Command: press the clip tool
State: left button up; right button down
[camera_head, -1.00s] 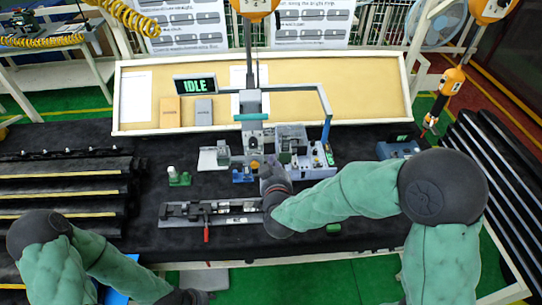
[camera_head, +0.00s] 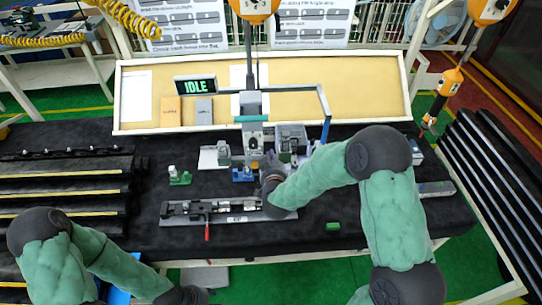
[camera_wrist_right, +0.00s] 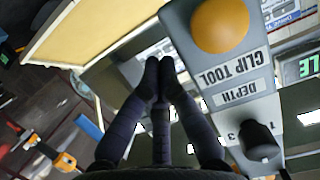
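The clip tool (camera_wrist_right: 205,60) shows large in the right wrist view as a grey box. It has a round orange button (camera_wrist_right: 220,25), the words CLIP TOOL and DEPTH, and a black knob (camera_wrist_right: 258,140) beside the numbers 1 and 3. My right gripper (camera_wrist_right: 160,65) has its two dark fingertips together, with nothing seen between them. In this view the tips appear left of the button; contact cannot be told. In the head view my right gripper (camera_head: 270,160) is over the middle of the dark table. My left gripper (camera_head: 185,295) is low at the bottom edge, its fingers unclear.
A display (camera_head: 195,85) reads IDLE. A long fixture with a red handle (camera_head: 207,233) lies in front of my right wrist. A green block (camera_head: 333,227) lies right of it. Dark trim strips (camera_head: 60,196) are stacked at left. Small fixtures crowd the table's middle.

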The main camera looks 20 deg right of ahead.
jog(key=shift+f, duration=0.1)
notch_tip(320, 180, down, 22)
jog(key=b, duration=1.9)
jog(key=shift+r+b, duration=0.25)
jog(key=shift+b, duration=0.15)
